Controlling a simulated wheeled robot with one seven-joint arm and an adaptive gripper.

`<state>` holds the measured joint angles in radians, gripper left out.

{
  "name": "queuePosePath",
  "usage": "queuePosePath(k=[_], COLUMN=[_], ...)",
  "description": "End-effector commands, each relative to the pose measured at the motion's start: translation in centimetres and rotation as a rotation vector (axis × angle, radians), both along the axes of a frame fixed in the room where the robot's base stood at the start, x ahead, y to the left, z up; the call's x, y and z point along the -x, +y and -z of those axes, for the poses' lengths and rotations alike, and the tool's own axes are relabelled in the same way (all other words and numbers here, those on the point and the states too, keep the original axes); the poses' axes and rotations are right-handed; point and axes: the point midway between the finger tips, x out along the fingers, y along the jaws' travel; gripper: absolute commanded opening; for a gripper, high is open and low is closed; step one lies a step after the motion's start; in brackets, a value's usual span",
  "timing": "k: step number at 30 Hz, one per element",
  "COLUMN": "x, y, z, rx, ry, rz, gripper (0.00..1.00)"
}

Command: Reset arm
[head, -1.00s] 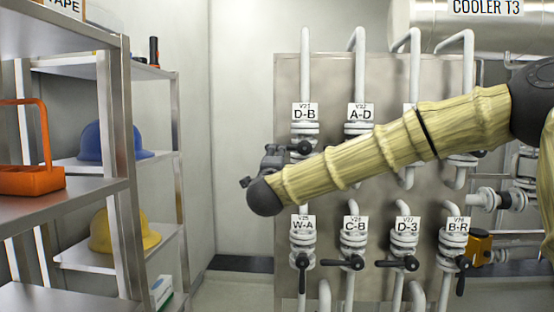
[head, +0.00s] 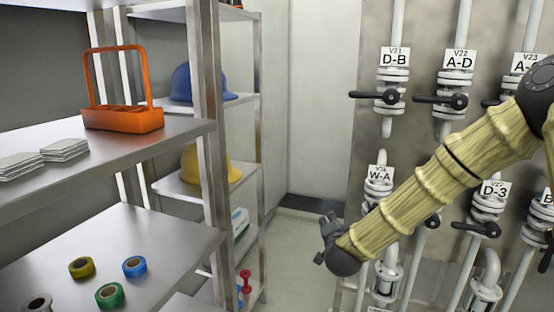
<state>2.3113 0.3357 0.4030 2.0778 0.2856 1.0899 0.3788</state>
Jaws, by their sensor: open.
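My gripper (head: 328,240) is the dark end piece on my arm, which has a ribbed yellowish cover. The arm comes in from the right edge and slopes down to the left. The gripper is in front of the valve panel's left edge, over the floor gap beside the shelves. It appears small, and no object shows in it. My arm hides part of the lower row of valves.
A metal shelf (head: 180,140) at the left holds an orange tool caddy (head: 124,118), and several tape rolls lie below, one green (head: 110,295). Behind are a blue helmet (head: 190,82) and a yellow helmet (head: 200,168). Valves with black handles, such as D-B (head: 392,75), line the right.

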Motion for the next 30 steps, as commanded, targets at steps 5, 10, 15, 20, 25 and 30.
queuePosePath(k=[5,10,15,20,25,30], x=[5.0,10.9,18.1,25.7,34.6,43.7], y=[0.7,0.7,0.2,-0.6,-2.0,-3.7], z=[9.2,17.1,23.8,28.9,32.9,35.2], rx=[0.118,0.219,0.308,0.386,0.455,0.509], ry=[0.18,0.35,0.522,0.685,0.861,1.032], rz=[-0.106,-0.213,-0.33,-0.45,-0.584,-0.722], gripper=[0.41,0.41,0.41,0.41,0.41,0.41])
